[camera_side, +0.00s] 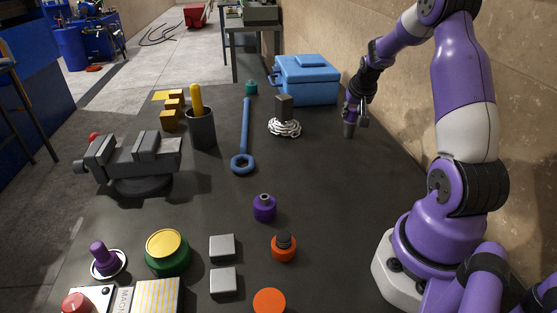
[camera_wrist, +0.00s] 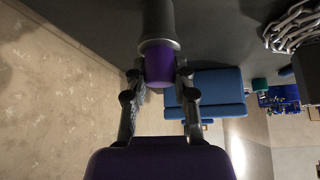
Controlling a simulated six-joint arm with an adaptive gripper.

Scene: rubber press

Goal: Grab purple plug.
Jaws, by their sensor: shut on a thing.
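My gripper (camera_side: 357,112) is at the back right of the table, pointing down. It is shut on a purple plug with a grey end. In the wrist view the plug's purple part (camera_wrist: 159,68) sits between the fingertips, and its grey body extends beyond them. In the side view only the grey lower end (camera_side: 349,129) shows clearly, just above or touching the table; I cannot tell which. A purple cylinder with a small grey top (camera_side: 264,209) stands mid-table. A purple knob (camera_side: 103,258) stands on a white ring at the front left.
A blue toolbox (camera_side: 307,82) stands close to the left of my gripper. A chain pile (camera_side: 285,128), blue wrench (camera_side: 244,135), grey cup (camera_side: 201,131) and vise (camera_side: 135,160) lie farther left. The wall is close on the right. The table right of centre is clear.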

